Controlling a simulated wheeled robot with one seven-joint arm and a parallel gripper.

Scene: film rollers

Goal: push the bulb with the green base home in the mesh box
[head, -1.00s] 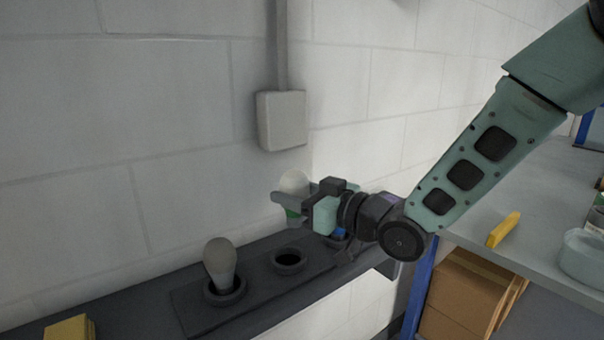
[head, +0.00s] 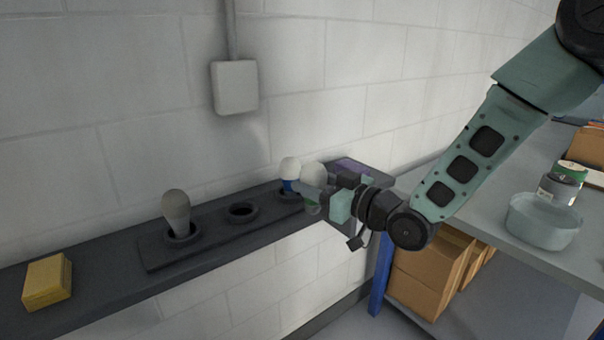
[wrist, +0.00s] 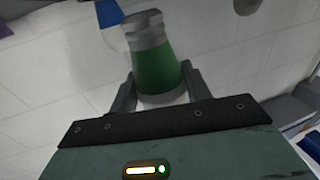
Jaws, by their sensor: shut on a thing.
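My gripper (head: 313,196) is shut on the bulb with the green base (head: 314,176), near the right part of the dark wall shelf. Its pale globe shows beside the fingers in the head view, with a little green below. In the wrist view its green base (wrist: 155,66) and grey metal cap point to the top of the picture, between the two fingers. The bulb is apart from the sockets. I cannot make out a mesh box. A purple item (head: 352,166) on the shelf's right end is partly hidden behind my gripper.
A socket strip (head: 210,232) lies on the shelf. It holds a grey bulb (head: 176,210) at left, an empty middle socket (head: 241,212) and a blue-based bulb (head: 290,170) at right, close to my gripper. A yellow block (head: 47,281) lies left. A bowl (head: 544,222) stands on the bench.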

